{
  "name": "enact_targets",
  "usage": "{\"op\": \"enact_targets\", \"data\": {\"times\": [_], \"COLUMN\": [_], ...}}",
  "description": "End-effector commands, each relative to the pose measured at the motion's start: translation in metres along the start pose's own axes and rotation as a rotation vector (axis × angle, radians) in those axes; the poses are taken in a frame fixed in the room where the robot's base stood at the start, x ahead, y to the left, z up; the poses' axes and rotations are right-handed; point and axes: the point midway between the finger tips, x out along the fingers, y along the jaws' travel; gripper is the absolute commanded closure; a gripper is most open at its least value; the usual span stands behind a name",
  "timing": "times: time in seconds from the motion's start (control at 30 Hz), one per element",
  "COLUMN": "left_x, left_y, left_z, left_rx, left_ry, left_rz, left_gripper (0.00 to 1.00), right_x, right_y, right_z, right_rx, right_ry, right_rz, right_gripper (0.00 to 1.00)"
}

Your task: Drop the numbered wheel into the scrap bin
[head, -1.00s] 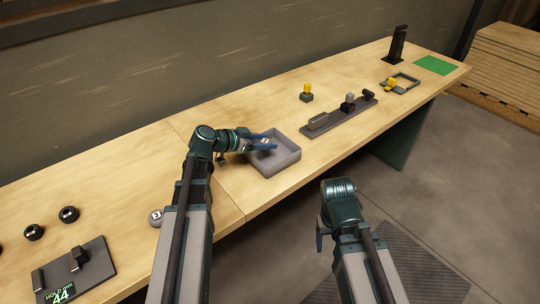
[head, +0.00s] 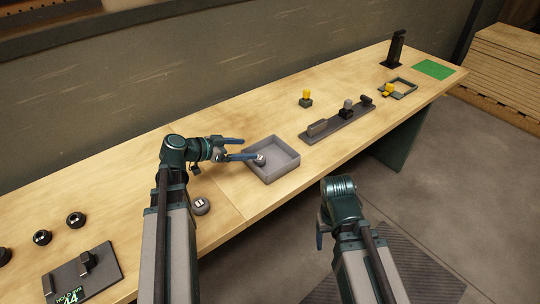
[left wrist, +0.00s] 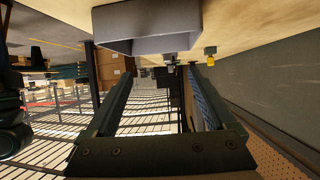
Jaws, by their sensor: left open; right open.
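A grey numbered wheel (head: 259,160) with a pale label sits inside the scrap bin (head: 284,172), a shallow grey square tray, near its left wall. My left gripper (head: 250,148) is open, its blue fingers at the bin's left side. One fingertip is close to the wheel; I cannot tell whether they touch. In the left wrist view, the fingers are spread with nothing between them, and the bin (left wrist: 160,42) shows at the top; the wheel is hidden there. My right gripper (head: 320,236) is open in front of the bench, mostly hidden by its own wrist.
Another grey wheel (head: 200,205) lies on the bench beside my left arm. Several black wheels (head: 42,237) and a dark display plate (head: 82,275) stand at the left. A dark fixture rail (head: 340,122) and a yellow-topped piece (head: 306,98) are right of the bin.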

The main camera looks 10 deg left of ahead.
Motion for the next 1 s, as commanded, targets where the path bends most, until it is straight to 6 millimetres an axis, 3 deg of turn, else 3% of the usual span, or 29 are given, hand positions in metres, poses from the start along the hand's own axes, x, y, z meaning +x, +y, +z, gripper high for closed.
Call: {"op": "enact_targets", "data": {"times": [0.1,0.3,1.0], "left_x": [-0.023,-0.042,-0.045], "left_y": [0.0,0.0,0.0], "left_z": [-0.003,-0.001,0.0], "left_rx": [-0.002,0.0,0.0], "left_ry": [0.0,0.0,0.0], "left_rz": [-0.003,-0.001,0.0], "left_gripper": [0.11,0.11,0.11], "right_x": [-0.012,-0.019,-0.019], "right_y": [0.001,0.002,0.002], "right_z": [0.001,0.001,0.001], "right_rx": [0.0,0.0,0.0], "right_ry": [0.0,0.0,0.0], "right_rz": [0.0,0.0,0.0], "right_gripper": [0.3,0.3,0.3]}}
